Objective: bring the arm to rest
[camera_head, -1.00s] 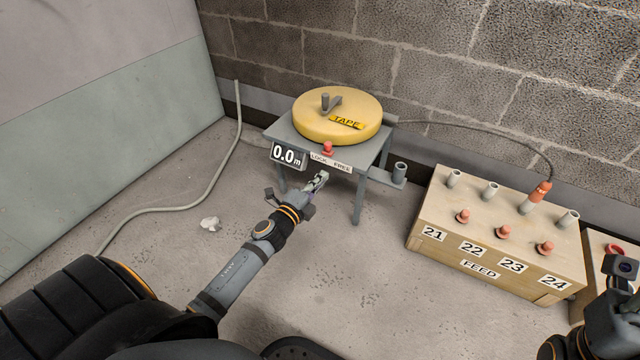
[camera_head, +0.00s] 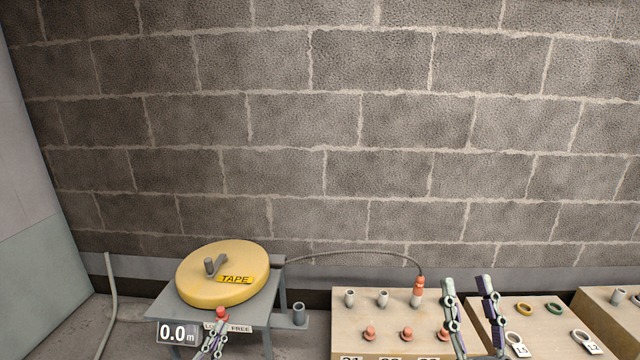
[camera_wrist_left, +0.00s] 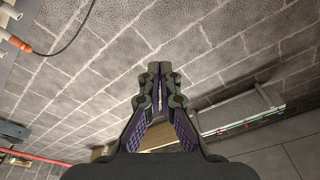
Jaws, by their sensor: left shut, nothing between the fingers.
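My left gripper (camera_head: 217,328) shows at the bottom edge of the head view, in front of the reel stand's lock/free label. It is shut and empty. In the left wrist view its fingertips (camera_wrist_left: 158,70) meet, with the block wall behind them. My right gripper (camera_head: 468,284) points up in front of the feed box's right end, its two fingers apart and nothing between them. The yellow tape reel (camera_head: 222,275) lies on the grey stand (camera_head: 165,304), and the display reads 0.0 m. The rest of both arms is out of the head view.
The wooden feed box (camera_head: 385,335) carries grey tubes and red pegs. A cable runs from the reel to an orange connector (camera_head: 419,284) on it. A box with rings (camera_head: 525,309) stands to its right. The block wall (camera_head: 320,130) fills the back.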

